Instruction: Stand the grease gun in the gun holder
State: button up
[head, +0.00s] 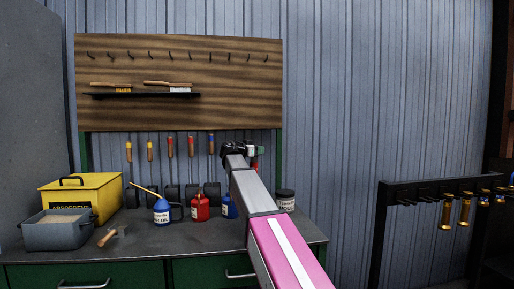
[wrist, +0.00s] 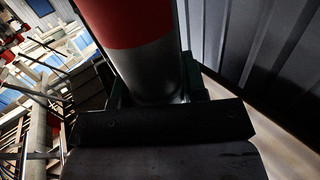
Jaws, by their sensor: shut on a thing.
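In the wrist view my gripper (wrist: 158,98) is shut on a cylinder with a red band and a bare metal end, which I take to be the grease gun (wrist: 125,22). Its far end runs out of the picture. In the head view my gripper (head: 238,150) is raised over the back of the workbench, below the wooden tool board. My own arm and gripper hide most of the held gun there; only small red and green bits show beside the gripper. I cannot pick out the gun holder with certainty; my arm covers part of the bench.
The bench (head: 150,238) carries a yellow absorbent box (head: 95,190), a grey bin (head: 58,232), a brush (head: 108,236), a blue oil can (head: 161,211), a red can (head: 200,208) and a dark jar (head: 286,200). A black rack (head: 400,190) stands right.

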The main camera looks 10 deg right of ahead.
jog(key=shift+f, duration=1.85)
jog(key=o, duration=1)
jog(key=v, duration=1)
jog(key=shift+s+a, duration=0.2)
jog(key=shift+a, duration=0.1)
jog(key=shift+s, duration=0.1)
